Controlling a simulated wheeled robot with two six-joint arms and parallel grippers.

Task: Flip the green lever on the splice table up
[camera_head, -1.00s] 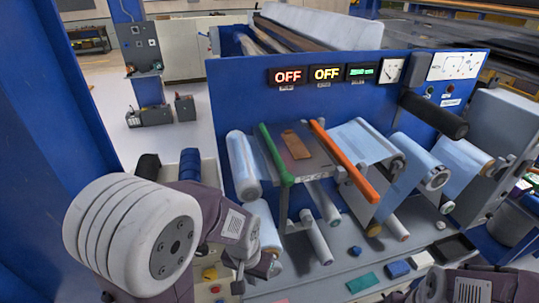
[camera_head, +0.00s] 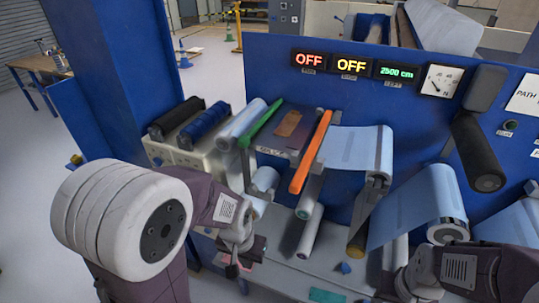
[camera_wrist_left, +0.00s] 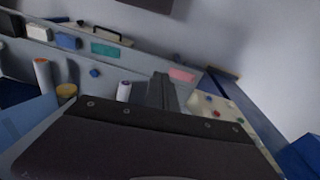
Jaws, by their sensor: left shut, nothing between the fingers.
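The splice table (camera_head: 272,153) is a small plate on the blue machine panel, with a brown piece lying on it. The green lever (camera_head: 262,122) runs along its left edge, slanting and lying about level with the plate. An orange lever (camera_head: 312,150) runs along its right edge. My left gripper (camera_head: 234,269) is below and left of the splice table, clear of the green lever. It is shut and empty; its fingers also show in the left wrist view (camera_wrist_left: 163,90), where the lever is not seen. My right arm is at the lower right, its fingers not clear.
Film rollers (camera_head: 240,122) stand left of the table, and a film web (camera_head: 355,145) runs to its right. More rollers (camera_head: 310,230) hang below. Lit displays (camera_head: 350,65) sit on the panel above. A small blue object (camera_head: 345,267) and a green pad (camera_head: 328,294) lie on the lower shelf.

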